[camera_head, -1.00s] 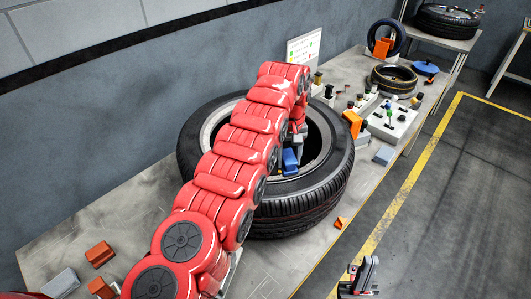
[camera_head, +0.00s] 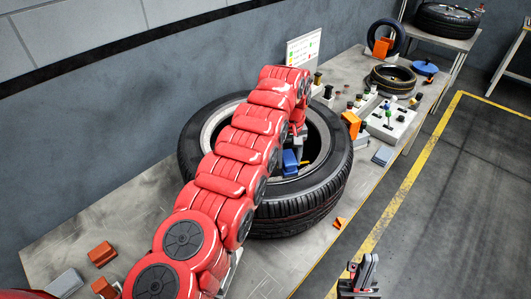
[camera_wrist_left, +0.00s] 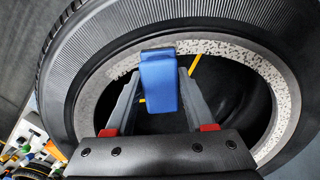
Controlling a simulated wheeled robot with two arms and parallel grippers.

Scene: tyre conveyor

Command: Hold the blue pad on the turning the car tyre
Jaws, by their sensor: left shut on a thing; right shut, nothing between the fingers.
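The car tyre (camera_head: 310,211) lies flat on the grey table. Its black sidewall and speckled inner ring also show in the left wrist view (camera_wrist_left: 230,22). My left arm reaches over the tyre from the left. My left gripper (camera_head: 296,153) is shut on the blue pad (camera_head: 290,161). In the left wrist view the pad (camera_wrist_left: 159,78) sits between the fingertips of my left gripper (camera_wrist_left: 160,88). The pad's top end overlaps the speckled inner ring; I cannot tell whether they touch. My right gripper (camera_head: 361,272) is shut and empty, off the table's front edge.
A control box (camera_head: 391,121) with levers and knobs stands right of the tyre, beside an orange block (camera_head: 351,123). A grey-blue block (camera_head: 382,155) lies near the front edge. Orange blocks (camera_head: 101,254) lie at the near left. A smaller tyre (camera_head: 392,78) lies further back.

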